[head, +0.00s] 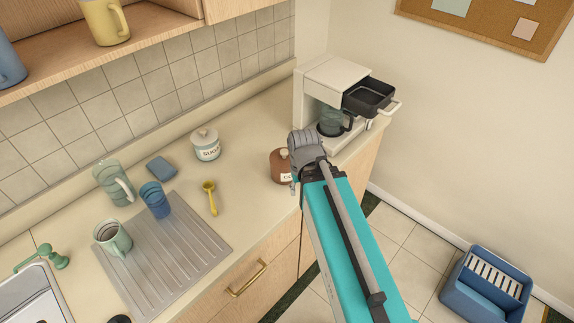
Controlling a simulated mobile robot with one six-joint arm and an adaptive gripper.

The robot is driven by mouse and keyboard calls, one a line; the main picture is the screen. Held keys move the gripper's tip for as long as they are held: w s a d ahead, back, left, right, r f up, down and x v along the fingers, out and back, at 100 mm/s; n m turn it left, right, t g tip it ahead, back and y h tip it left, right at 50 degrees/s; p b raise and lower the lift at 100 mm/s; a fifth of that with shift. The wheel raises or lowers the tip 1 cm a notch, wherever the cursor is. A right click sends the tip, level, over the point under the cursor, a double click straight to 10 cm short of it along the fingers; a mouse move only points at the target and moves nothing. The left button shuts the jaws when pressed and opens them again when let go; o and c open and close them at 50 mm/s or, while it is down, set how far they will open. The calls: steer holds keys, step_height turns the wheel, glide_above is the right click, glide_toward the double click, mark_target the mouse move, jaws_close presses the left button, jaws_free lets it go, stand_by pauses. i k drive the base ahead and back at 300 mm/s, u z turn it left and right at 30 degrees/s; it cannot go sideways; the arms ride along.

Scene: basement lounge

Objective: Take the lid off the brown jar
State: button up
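The brown jar (278,166) stands on the counter near its front edge, left of the coffee maker. Part of a label shows on its front, and its right side is hidden behind my gripper. Its top looks brown with a small knob, but I cannot clearly tell lid from jar. My gripper (303,148) is at the jar's upper right in the head view, seen from behind. Its fingertips are hidden, so I cannot tell whether it is open, shut or touching the jar.
A white coffee maker (326,88) with a dark filter basket (369,96) pulled out stands close behind. A white sugar jar (206,147), yellow scoop (210,196), blue sponge (161,167) and mugs are to the left. Counter is clear between sugar jar and brown jar.

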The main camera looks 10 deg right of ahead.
mark_target(279, 158)
steer(key=k, duration=1.35)
steer(key=u, duration=0.25)
steer(key=i, duration=0.95)
steer(key=z, duration=0.3)
